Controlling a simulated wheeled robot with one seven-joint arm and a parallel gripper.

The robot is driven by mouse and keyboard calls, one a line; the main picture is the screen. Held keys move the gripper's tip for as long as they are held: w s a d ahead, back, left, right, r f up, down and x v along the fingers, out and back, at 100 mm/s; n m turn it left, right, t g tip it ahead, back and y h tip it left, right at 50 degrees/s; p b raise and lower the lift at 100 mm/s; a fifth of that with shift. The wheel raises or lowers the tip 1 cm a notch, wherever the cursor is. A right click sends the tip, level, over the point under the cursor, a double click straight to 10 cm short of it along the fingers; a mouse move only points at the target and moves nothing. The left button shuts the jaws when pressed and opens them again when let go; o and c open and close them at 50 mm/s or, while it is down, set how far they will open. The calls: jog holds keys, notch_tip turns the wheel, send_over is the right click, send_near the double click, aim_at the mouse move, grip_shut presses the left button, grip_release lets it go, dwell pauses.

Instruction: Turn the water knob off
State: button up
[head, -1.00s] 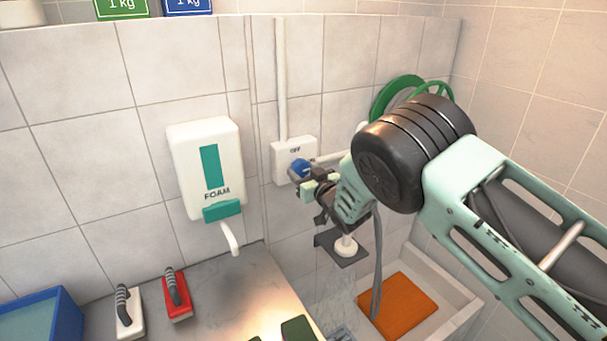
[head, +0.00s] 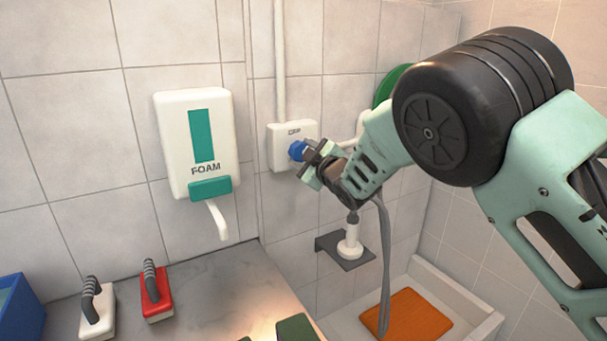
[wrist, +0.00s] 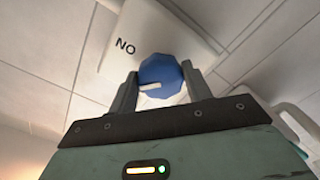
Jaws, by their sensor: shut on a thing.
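The water knob (head: 297,150) is blue, on a white wall box (head: 280,133) left of my arm. My gripper (head: 309,163) reaches it from the right. In the wrist view, the blue knob (wrist: 162,70) sits between the two fingers of my gripper (wrist: 160,85), which are shut on its sides. The knob's white pointer mark points left and slightly down in that view. An upside-down ON label shows on the box at the knob's upper left. In the head view the label above the knob is too small to read surely.
A white foam dispenser (head: 171,140) hangs left of the box. Below it, a counter (head: 212,285) holds a red brush (head: 156,302) and a white brush (head: 97,315). A white nozzle (head: 349,245) stands on a dark bracket above a basin with an orange mat (head: 408,316).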

jog(key=n+b, duration=0.8)
jog(key=b, duration=0.3)
jog(key=shift+r+n+b, duration=0.1)
jog(key=shift+n+b, duration=0.25)
jog(key=shift+n, duration=0.05)
jog(key=o, duration=1)
jog(key=shift+c, duration=0.2)
jog(key=shift+d, duration=0.1)
jog(key=b+v, duration=0.3)
jog(key=v, duration=1.4)
